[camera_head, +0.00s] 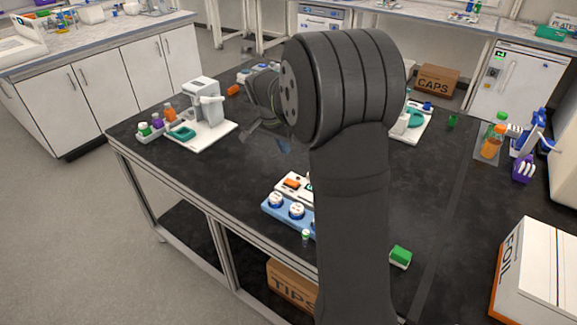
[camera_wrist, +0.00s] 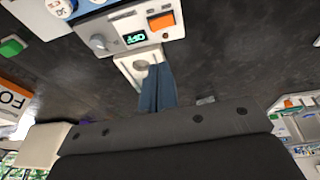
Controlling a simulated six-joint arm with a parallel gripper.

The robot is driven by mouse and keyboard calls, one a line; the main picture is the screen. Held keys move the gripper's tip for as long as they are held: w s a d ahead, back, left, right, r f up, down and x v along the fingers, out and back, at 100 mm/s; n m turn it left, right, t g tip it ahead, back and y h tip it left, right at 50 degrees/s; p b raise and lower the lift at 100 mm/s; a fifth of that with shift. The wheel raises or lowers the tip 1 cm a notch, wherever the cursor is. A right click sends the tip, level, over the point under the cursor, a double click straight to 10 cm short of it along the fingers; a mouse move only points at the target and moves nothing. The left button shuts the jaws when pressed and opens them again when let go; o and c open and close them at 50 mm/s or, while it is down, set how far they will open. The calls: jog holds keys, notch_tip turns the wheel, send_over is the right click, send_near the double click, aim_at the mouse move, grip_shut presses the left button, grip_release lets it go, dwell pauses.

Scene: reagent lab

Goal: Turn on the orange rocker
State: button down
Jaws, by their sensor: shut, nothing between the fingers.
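The orange rocker (camera_head: 292,183) sits on a white device (camera_head: 282,189), partly hidden behind my arm in the head view. In the wrist view the rocker (camera_wrist: 161,20) is at the top, beside a dark display (camera_wrist: 134,39) that reads OFF in green. A grey knob (camera_wrist: 98,42) is on the display's other side. A white plate with a grey round part (camera_wrist: 140,65) extends from the device. My gripper (camera_wrist: 157,80) is shut and empty, its blue fingers overlapping this plate in the picture. In the head view my gripper (camera_head: 283,146) is above the black bench, apart from the rocker.
A blue rack (camera_head: 271,213) with white-capped jars stands in front of the device, with a small green-capped vial (camera_head: 305,235) nearby. A green box (camera_head: 400,256) lies to the right. A white-grey machine (camera_head: 203,110) stands at the left. Bench between machine and device is clear.

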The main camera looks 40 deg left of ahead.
aim_at(295, 183)
jog(key=x, duration=0.8)
jog(key=s+x, duration=0.1)
jog(key=x, duration=0.4)
jog(key=shift+d+f, duration=0.15)
jog(key=shift+f, duration=0.45)
jog(key=shift+d, duration=0.1)
